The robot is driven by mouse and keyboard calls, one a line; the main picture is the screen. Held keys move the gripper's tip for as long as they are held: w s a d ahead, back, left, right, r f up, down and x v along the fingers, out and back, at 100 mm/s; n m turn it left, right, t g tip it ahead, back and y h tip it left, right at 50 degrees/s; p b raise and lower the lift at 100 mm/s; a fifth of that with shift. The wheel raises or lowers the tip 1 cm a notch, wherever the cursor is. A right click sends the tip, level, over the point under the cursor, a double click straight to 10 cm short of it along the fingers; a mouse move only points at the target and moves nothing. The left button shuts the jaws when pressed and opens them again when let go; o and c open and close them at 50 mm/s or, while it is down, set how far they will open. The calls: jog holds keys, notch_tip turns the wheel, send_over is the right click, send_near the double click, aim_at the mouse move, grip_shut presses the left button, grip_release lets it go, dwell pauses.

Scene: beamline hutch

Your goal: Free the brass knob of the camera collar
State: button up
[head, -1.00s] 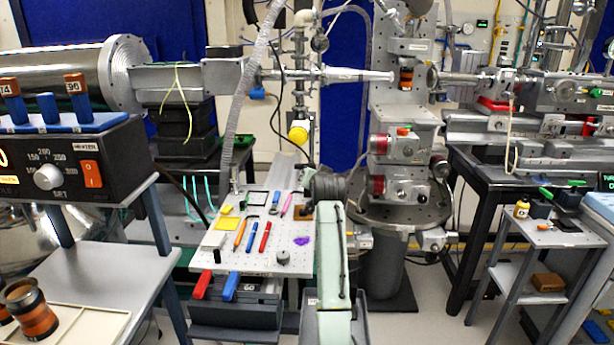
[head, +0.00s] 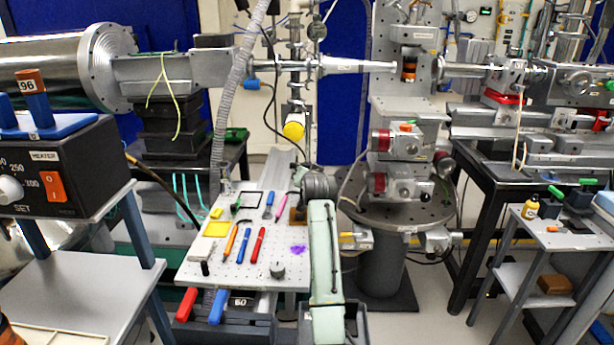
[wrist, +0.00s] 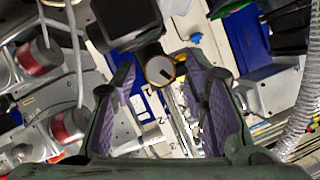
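My gripper (wrist: 158,95) shows in the wrist view with its green fingers and purple pads apart. A round, pale-faced part with a brass-coloured rim and a black mark (wrist: 159,70) appears between the fingertips, next to a dark cylinder (wrist: 125,18). I cannot tell for sure that this is the collar's brass knob, or whether the pads touch it. In the head view, a yellow round cap (head: 293,130) sits on the upright post behind the pegboard. My pale green arm reaches up at the centre front; my fingers are hidden there.
A pegboard table (head: 235,272) with pens, tools and a grey knob (head: 277,270) lies left of my arm. The stage tower with red knobs (head: 380,140) stands to the right. A grey hose (head: 225,110) hangs at left. The heater box (head: 60,165) stands at the left edge.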

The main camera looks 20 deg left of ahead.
grip_shut()
dwell(0.5)
jog(key=shift+a+n+t+h, duration=0.15)
jog(key=shift+n+h, duration=0.6)
jog(key=shift+n, duration=0.2)
jog(key=shift+a+n+t+h, duration=0.1)
jog(key=shift+n+t+h, duration=0.05)
jog(key=shift+n+h, duration=0.7)
jog(key=shift+o, duration=0.4)
grip_release()
jog(key=shift+r, duration=0.1)
notch_tip(320, 180, up, 10)
jog(key=shift+f, duration=0.1)
